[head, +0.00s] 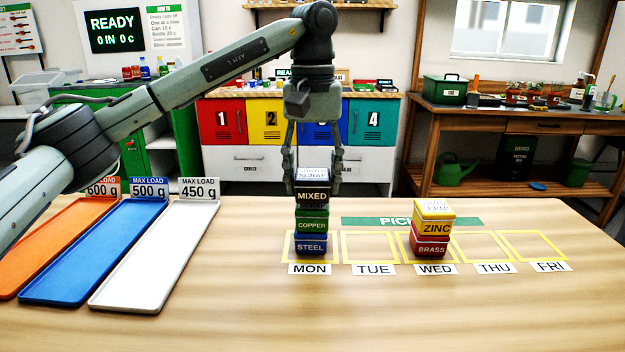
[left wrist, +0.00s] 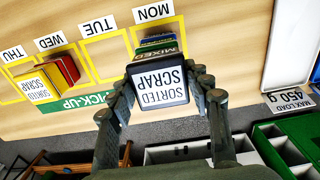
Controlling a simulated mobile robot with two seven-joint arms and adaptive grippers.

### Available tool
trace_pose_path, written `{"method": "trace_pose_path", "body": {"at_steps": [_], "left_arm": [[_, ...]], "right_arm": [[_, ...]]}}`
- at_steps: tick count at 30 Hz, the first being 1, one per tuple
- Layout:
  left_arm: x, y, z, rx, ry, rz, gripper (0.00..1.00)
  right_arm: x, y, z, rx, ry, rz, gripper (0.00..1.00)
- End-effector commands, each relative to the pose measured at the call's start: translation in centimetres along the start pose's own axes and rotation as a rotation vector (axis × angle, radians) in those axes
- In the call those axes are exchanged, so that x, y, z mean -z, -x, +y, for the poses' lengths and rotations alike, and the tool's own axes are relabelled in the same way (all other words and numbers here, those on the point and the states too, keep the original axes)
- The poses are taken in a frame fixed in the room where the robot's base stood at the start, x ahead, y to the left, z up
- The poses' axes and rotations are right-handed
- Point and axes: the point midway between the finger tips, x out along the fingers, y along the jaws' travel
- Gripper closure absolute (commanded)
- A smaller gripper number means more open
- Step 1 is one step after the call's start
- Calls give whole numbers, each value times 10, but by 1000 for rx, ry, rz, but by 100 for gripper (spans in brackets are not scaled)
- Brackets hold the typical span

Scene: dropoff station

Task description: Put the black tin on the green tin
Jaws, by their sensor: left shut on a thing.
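The black tin, labelled MIXED (head: 312,195), is between the fingers of my left gripper (head: 312,180), which is shut on it. It sits directly above the green COPPER tin (head: 311,224), with no clear gap seen between them. The green tin rests on the blue STEEL tin (head: 310,244) in the MON square. In the left wrist view the black tin's lid, reading SORTED SCRAP (left wrist: 160,88), is between my left gripper's fingers (left wrist: 160,90) and hides most of the stack below. My right gripper is in neither view.
A yellow ZINC tin (head: 433,221) stands on a red BRASS tin (head: 430,246) in the WED square. The TUE, THU and FRI squares are empty. Orange, blue and white trays (head: 160,250) lie at the left. The table front is clear.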

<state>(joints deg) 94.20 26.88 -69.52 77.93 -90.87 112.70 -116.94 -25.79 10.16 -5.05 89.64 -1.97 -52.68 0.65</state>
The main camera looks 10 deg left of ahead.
Motion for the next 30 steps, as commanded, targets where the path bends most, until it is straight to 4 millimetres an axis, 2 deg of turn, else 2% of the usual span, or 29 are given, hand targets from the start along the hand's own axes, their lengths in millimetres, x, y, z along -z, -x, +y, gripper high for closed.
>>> {"method": "trace_pose_path", "body": {"at_steps": [5,13,14,18,19,30], "left_arm": [[0,-8,0,-2,1,3,87],[0,-11,0,-1,1,2,87],[0,-12,0,-1,1,2,50],[0,-12,0,-1,1,1,32],[0,-11,0,-1,1,1,30],[0,-6,0,-1,1,2,30]], "right_arm": [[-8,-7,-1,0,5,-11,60],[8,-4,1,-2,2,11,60],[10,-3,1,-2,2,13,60],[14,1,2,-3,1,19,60],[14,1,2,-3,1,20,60],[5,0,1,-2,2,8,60]]}}
